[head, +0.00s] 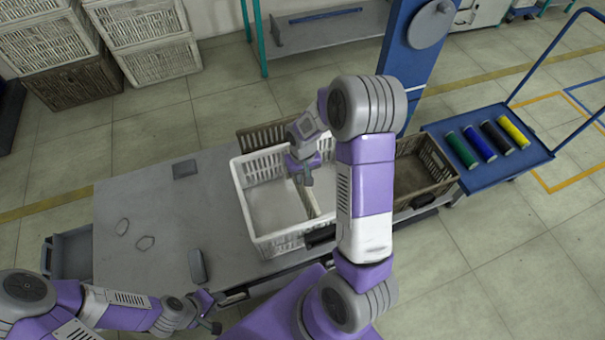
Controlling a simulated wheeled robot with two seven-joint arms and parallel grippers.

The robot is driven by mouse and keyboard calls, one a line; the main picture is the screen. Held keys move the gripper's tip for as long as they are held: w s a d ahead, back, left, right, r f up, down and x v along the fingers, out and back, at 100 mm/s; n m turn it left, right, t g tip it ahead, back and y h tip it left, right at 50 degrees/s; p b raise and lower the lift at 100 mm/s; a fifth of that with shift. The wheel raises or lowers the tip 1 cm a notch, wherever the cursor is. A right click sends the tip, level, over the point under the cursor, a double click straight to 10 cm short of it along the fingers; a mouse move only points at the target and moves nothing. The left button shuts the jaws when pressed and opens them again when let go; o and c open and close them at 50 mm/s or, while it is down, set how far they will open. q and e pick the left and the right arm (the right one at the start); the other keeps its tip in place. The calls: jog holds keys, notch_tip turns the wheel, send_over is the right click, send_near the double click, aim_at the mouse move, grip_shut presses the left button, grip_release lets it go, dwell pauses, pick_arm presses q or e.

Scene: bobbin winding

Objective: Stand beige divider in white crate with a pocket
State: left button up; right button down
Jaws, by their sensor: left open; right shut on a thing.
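The white crate (278,243) stands on the grey table, open at the top, with slatted walls. My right gripper (304,179) reaches down into it from above and is shut on the beige divider (313,202). The divider shows as a narrow tan strip in the right half of the crate, running from the gripper towards the front wall. My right arm hides the crate's right side, and I cannot make out the pocket or whether the divider touches the crate floor. My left gripper (213,321) is open and empty, low by the table's front edge.
The grey table (150,200) is mostly clear left of the crate, with a dark block (185,169), a dark oblong item (198,266) and two small outlined shapes. Brown crates stand behind (262,137) and to the right (425,168). A blue cart (510,165) carries several coloured spools.

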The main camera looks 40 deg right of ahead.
jog(key=shift+f+b, duration=0.55)
jog(key=shift+f, duration=0.55)
notch_tip(320, 180, down, 2)
jog(key=shift+f+b, duration=0.1)
jog(key=shift+b, duration=0.7)
jog(key=c, duration=1)
grip_release()
jog(key=shift+r+p, duration=1.35)
jog(key=shift+r, duration=2.5)
